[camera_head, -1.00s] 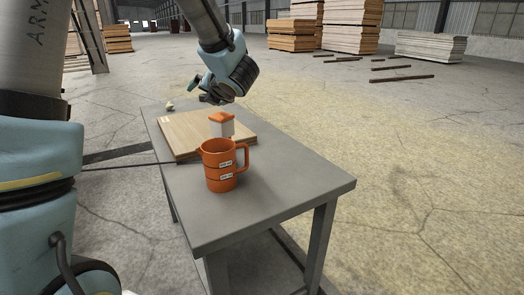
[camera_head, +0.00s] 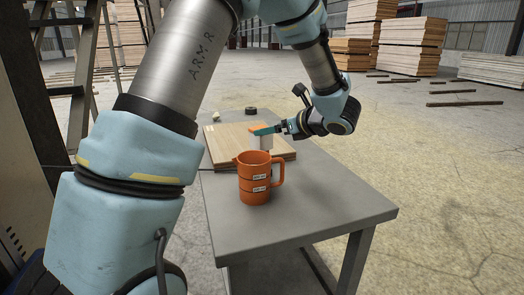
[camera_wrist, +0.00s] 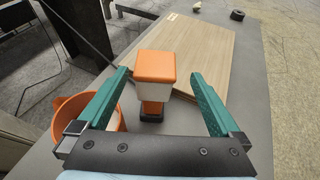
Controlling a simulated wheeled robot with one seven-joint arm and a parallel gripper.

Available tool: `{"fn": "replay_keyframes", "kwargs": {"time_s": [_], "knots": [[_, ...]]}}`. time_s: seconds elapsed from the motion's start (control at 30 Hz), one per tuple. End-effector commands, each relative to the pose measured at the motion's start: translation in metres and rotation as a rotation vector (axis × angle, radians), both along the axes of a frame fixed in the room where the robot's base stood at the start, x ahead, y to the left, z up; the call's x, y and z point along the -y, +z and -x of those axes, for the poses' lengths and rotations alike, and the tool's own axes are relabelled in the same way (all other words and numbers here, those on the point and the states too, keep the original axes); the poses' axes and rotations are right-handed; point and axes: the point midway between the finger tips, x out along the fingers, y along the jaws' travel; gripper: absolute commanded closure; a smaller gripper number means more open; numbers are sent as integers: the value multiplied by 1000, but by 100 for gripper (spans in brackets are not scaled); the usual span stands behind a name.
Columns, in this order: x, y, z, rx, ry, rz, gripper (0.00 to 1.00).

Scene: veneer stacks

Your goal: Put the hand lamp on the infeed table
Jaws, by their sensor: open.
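The hand lamp, an orange-topped block with a white body, stands upright near the board's front edge. In the head view, the lamp (camera_head: 266,143) is behind the orange jug and partly hidden by it and my gripper. In the wrist view, the lamp (camera_wrist: 155,72) shows an orange lower part and dark foot. My gripper (camera_head: 266,130) is open, its teal fingers either side of the lamp in the wrist view (camera_wrist: 160,76).
An orange jug (camera_head: 253,188) stands just in front of the lamp, close to my left finger in the wrist view (camera_wrist: 68,108). A wooden board (camera_head: 226,146) lies behind. A black ring (camera_head: 251,111) sits at the far end. The table's near right is clear.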

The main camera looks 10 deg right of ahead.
Motion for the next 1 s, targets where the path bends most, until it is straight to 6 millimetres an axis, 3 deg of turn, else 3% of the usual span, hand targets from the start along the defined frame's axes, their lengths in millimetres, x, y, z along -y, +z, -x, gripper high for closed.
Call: {"fn": "replay_keyframes", "kwargs": {"time_s": [0.3,0.63,1.0], "knots": [[-26,-11,-33,-2,2,-2,0],[-28,-15,-38,0,1,0,1],[-28,-15,-38,-1,1,-1,43]]}}
